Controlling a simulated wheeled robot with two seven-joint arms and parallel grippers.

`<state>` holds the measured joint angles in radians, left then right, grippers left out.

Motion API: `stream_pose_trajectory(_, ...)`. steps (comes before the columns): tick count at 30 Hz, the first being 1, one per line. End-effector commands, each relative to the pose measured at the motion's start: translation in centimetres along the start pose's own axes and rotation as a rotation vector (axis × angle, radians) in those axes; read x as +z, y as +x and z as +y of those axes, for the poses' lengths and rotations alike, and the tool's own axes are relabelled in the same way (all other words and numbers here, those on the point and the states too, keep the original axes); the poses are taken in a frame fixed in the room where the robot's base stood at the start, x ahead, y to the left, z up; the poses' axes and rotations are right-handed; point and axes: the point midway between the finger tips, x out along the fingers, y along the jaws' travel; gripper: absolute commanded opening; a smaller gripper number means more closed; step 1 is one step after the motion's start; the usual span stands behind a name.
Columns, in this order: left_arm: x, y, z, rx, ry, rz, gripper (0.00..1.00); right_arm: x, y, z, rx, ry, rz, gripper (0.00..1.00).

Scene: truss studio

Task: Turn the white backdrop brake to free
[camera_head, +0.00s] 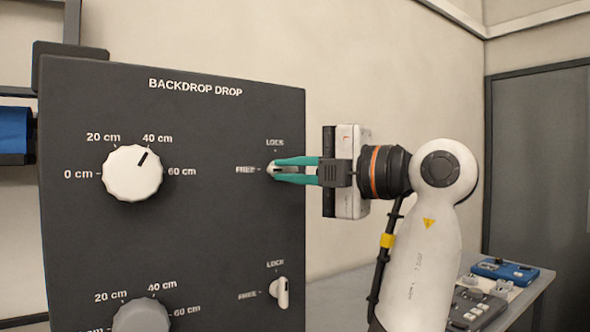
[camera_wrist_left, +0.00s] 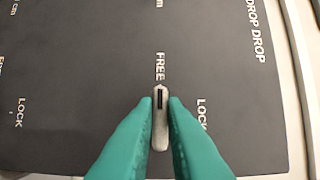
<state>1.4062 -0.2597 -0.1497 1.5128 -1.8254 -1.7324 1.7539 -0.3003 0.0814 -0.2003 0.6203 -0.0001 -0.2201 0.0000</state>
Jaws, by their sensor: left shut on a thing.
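The upper brake lever (camera_head: 271,169), small and white, is on the dark BACKDROP DROP panel (camera_head: 220,120). My left gripper (camera_head: 278,169) is shut on it, one teal finger on each side. In the left wrist view the lever (camera_wrist_left: 160,137) sits between the fingertips (camera_wrist_left: 160,105), its dark-marked end pointing at the FREE label (camera_wrist_left: 160,67). The LOCK label (camera_wrist_left: 202,114) is off to the side. In the head view the lever lies level, in line with FREE, and the fingers partly hide it. My right gripper is not in view.
A lower lever (camera_head: 282,292) stands upright under its own LOCK label. A white dial (camera_head: 133,173) and a grey dial (camera_head: 141,317) are on the panel's left part. A side table (camera_head: 535,292) with a blue box (camera_head: 505,270) and dark control boxes stands at right.

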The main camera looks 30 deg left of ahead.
Motion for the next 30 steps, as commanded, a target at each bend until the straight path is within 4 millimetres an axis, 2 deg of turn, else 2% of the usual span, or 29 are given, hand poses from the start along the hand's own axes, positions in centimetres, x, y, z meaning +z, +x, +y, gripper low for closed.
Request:
stream_pose_trajectory(14, -0.03, 0.06, -0.27, -0.001, -0.016, 0.003, 0.00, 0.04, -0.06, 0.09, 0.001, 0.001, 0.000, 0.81)
stream_pose_trajectory(15, -0.03, 0.06, -0.27, -0.001, -0.016, 0.003, 0.14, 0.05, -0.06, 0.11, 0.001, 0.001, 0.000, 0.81)
stream_pose_trajectory(18, -0.02, 0.06, -0.22, 0.001, -0.016, 0.002, 0.30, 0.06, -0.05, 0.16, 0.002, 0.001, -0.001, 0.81)
stream_pose_trajectory(19, -0.02, 0.06, -0.20, 0.001, -0.015, 0.002, 0.33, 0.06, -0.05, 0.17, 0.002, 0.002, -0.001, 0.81)
stream_pose_trajectory(26, -0.02, 0.03, -0.10, 0.003, -0.014, 0.001, 0.33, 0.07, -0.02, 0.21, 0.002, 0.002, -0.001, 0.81)
stream_pose_trajectory(30, -0.05, -0.69, -0.08, 0.002, -0.013, 0.003, 0.33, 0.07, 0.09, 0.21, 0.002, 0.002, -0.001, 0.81)
